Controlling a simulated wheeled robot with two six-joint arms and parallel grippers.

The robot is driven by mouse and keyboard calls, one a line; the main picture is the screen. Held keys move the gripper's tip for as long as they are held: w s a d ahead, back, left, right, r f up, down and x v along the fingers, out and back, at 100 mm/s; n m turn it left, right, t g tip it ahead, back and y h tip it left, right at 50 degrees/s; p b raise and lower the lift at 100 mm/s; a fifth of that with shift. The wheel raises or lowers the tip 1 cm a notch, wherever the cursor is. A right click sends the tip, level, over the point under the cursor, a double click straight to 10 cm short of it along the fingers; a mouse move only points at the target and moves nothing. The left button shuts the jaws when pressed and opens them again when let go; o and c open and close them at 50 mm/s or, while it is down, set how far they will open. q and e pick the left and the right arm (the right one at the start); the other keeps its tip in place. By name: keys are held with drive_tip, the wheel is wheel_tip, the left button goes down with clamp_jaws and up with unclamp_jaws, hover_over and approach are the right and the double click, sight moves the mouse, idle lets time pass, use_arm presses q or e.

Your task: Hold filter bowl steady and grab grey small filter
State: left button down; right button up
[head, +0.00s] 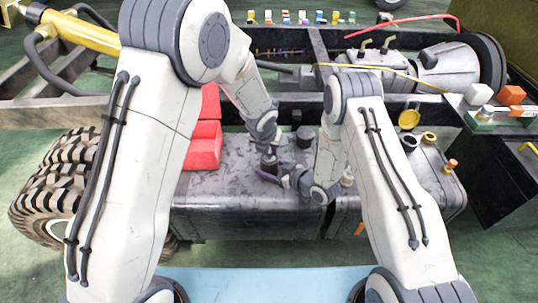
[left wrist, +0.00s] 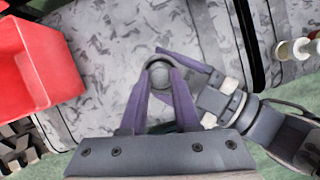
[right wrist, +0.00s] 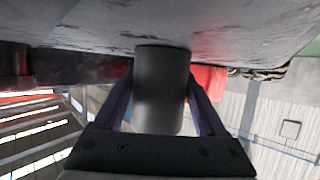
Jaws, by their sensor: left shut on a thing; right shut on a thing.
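The filter bowl (right wrist: 161,90) is a dark cylinder standing on the grey tank top; it shows small in the head view (head: 269,164). My right gripper (right wrist: 160,78) has its purple fingers on both sides of the bowl, shut on it from the side. The small grey filter (left wrist: 154,76) shows as a round grey top inside a dark rim in the left wrist view. My left gripper (left wrist: 158,68) comes from above, its fingertips shut on this grey piece. Where filter and bowl meet is hidden by the fingers.
A red box (head: 203,143) stands left of the bowl on the tank (head: 220,205). A black cap (head: 305,136) sits behind, and yellow caps (head: 409,120) lie at the right. Chassis rails (head: 300,104) run behind; a large tyre (head: 62,180) is at left.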

use_arm(q)
wheel_tip(320, 180, up, 10)
idle(0.4)
use_arm(e)
drive_tip(key=o, duration=1.5)
